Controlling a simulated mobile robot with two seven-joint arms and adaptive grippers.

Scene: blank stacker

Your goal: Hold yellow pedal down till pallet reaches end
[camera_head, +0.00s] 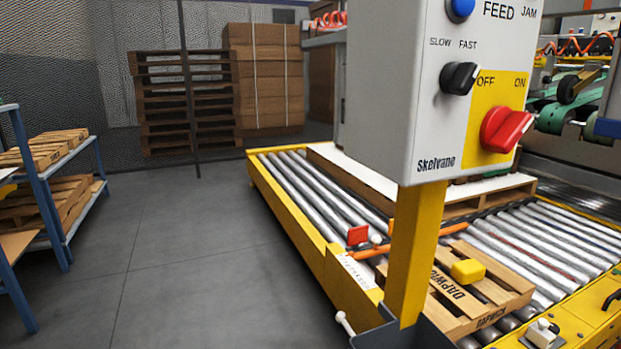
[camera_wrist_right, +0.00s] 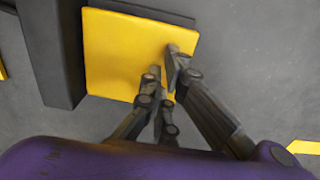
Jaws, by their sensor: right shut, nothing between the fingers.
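In the right wrist view, the yellow pedal (camera_wrist_right: 115,60) is a flat square plate beside a dark grey housing. My right gripper (camera_wrist_right: 165,64) is shut and empty, its fingertips over the pedal's right part. Whether they touch the pedal or press it down, I cannot tell. In the head view, a wooden pallet (camera_head: 507,287) marked DAPWICK lies on the near rollers, a yellow block (camera_head: 467,271) on top. Another pallet (camera_head: 462,207) with a white sheet on it sits farther back on the conveyor. The pedal and both grippers are outside the head view.
A control box (camera_head: 405,100) on a yellow post (camera_head: 414,250) hides part of the conveyor. Its red switch (camera_head: 505,128) is on a yellow panel. An orange bar (camera_head: 400,247) crosses the rollers. A blue rack (camera_head: 45,190) stands left; the grey floor between is clear.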

